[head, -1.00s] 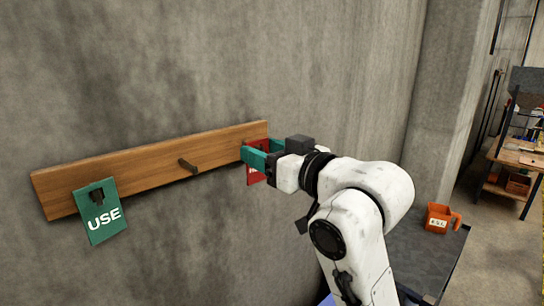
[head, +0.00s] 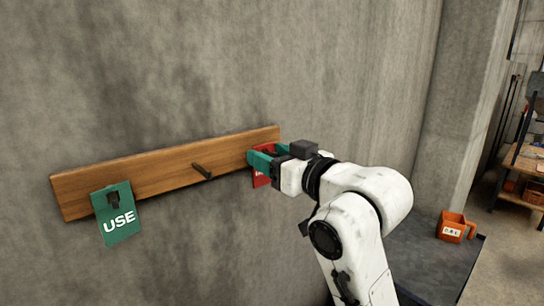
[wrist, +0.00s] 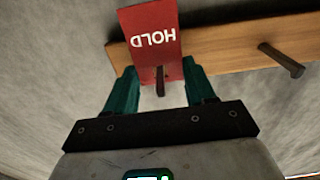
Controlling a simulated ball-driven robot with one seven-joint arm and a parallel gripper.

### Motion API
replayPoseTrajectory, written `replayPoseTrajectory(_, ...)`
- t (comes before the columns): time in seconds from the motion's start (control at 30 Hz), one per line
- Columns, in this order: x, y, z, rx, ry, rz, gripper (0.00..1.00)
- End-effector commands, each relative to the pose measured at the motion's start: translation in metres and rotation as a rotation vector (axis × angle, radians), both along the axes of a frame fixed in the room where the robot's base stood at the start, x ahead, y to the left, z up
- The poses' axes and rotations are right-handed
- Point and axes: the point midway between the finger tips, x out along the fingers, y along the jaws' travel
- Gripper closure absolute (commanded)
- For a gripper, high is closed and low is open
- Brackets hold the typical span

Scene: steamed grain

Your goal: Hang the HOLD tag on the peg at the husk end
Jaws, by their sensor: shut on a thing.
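The red HOLD tag (wrist: 150,42) shows upside down in the wrist view, its lettering facing me. In the head view, only part of the HOLD tag (head: 261,180) shows below my fingers, at the board's right end. My gripper (wrist: 160,66) is shut on the tag, with a teal finger at each side edge. A dark peg (wrist: 160,82) sticks out between the fingers at the tag's hole end and appears to pass through the tag. In the head view, my gripper (head: 263,157) covers that peg and the top of the tag.
The wooden board (head: 155,175) runs along the concrete wall. Its middle peg (head: 202,171) is bare. A green USE tag (head: 117,222) hangs on the left peg.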

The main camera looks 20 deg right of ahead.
Motion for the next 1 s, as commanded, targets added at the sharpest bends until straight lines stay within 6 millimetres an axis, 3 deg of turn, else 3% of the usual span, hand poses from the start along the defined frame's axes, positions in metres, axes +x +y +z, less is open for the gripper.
replayPoseTrajectory(0.1, 0.000, 0.000, 0.000, 0.000, 0.000, 0.000, 0.74)
replayPoseTrajectory(0.13, 0.000, 0.000, 0.000, 0.000, 0.000, 0.000, 0.45)
replayPoseTrajectory(0.43, 0.000, 0.000, 0.000, 0.000, 0.000, 0.000, 0.16)
replayPoseTrajectory(0.77, -0.004, -0.002, -0.001, 0.000, -0.001, -0.001, 0.16)
replayPoseTrajectory(1.0, -0.040, -0.014, -0.002, 0.001, -0.003, -0.002, 0.16)
